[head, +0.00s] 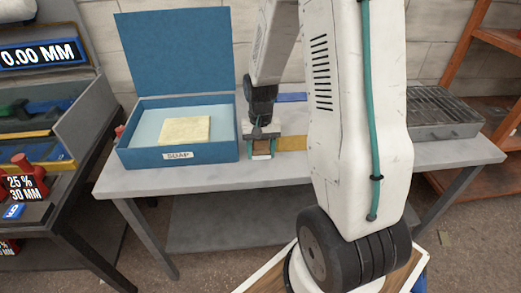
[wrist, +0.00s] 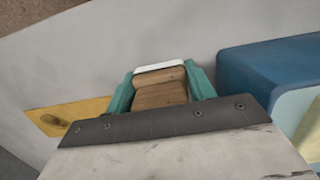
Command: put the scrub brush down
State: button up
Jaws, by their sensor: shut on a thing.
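The scrub brush has a wooden body (wrist: 160,95) and a white strip at its far edge in the wrist view. My gripper (wrist: 161,86) is shut on it, with a teal finger on each side. In the head view my gripper (head: 262,147) is low over the grey bench, just right of the blue soap box. There the brush (head: 261,157) shows only as a small brown and white patch between the fingers. I cannot tell whether it touches the bench top.
The open blue box (head: 178,152), labelled SOAP, holds a pale yellow block (head: 185,130). An ochre mat (head: 291,143) lies right of my gripper. A blue strip (head: 291,97) lies behind it. A grey ribbed tray (head: 440,113) stands at the bench's right end.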

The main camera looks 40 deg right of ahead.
jog(key=shift+f, duration=0.15)
jog(key=o, duration=1.1)
jog(key=shift+a, duration=0.1)
jog(key=shift+s+f, duration=0.1)
jog(key=shift+s, duration=0.05)
